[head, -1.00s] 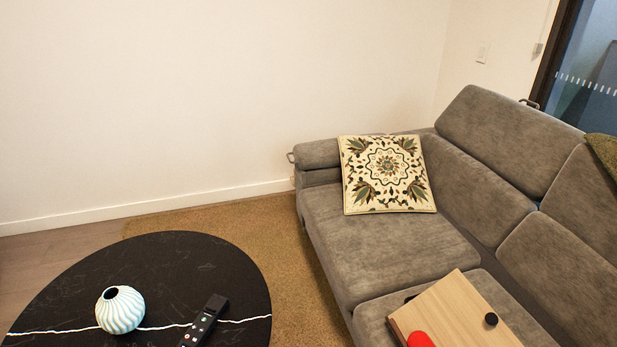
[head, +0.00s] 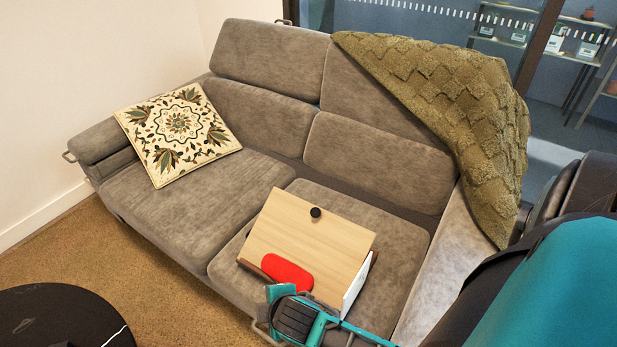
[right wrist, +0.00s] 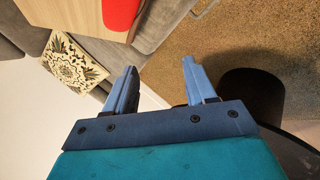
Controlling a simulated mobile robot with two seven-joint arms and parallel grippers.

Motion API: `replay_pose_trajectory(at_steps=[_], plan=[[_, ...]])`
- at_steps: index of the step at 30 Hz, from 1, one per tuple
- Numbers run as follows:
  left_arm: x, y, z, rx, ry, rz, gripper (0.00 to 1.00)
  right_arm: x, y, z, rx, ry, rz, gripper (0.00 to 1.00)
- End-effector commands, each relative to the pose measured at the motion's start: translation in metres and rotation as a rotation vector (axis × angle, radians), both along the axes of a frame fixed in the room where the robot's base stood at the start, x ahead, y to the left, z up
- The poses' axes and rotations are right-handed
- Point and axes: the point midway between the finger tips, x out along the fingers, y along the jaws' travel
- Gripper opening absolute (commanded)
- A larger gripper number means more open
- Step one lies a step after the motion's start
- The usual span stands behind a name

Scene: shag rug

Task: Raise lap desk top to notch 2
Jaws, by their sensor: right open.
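The lap desk sits on the right seat cushion of the grey sofa. Its pale wood top (head: 308,240) is tilted, with the far edge higher, and a white side panel (head: 356,284) shows below its right edge. A black knob (head: 315,213) is near the top's far edge, and a red oval pad (head: 287,272) lies at its near edge. Notches are hidden. My right gripper (right wrist: 158,78) is open and empty. In the head view it is just in front of the desk's near edge. In the right wrist view the desk top (right wrist: 72,12) and red pad (right wrist: 120,12) are ahead, beyond the left finger. My left gripper is out of view.
The sofa (head: 160,205) holds a patterned cushion (head: 178,130) at left and an olive throw (head: 445,95) over its right back. A round black table (head: 62,318) stands at lower left. Brown rug (head: 140,275) lies between table and sofa.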

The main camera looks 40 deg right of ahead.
Motion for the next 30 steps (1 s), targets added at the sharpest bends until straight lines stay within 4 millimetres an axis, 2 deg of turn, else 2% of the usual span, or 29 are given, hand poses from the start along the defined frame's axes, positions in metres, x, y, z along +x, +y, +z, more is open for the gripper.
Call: replay_pose_trajectory(at_steps=[1,5,9,12,15,19,23,30], plan=[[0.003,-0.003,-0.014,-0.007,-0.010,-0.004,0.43,0.019,-0.010,-0.016,-0.161,0.041,0.071,0.55],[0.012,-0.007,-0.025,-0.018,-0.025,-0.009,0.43,0.053,-0.045,-0.018,-0.579,0.205,0.220,0.55],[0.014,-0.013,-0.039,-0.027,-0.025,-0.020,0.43,0.081,-0.081,0.006,-0.956,0.409,0.290,0.55],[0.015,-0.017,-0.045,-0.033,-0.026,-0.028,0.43,0.092,-0.098,0.029,-1.133,0.545,0.293,0.55],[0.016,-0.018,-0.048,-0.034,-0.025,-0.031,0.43,0.097,-0.108,0.047,-1.235,0.644,0.282,0.55],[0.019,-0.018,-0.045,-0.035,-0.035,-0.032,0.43,0.099,-0.114,0.057,-1.286,0.705,0.274,0.55],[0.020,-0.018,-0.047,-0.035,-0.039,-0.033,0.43,0.101,-0.125,0.053,-1.291,0.714,0.273,0.55],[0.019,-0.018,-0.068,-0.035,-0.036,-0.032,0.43,0.113,-0.167,0.033,-1.289,0.711,0.273,0.55]])
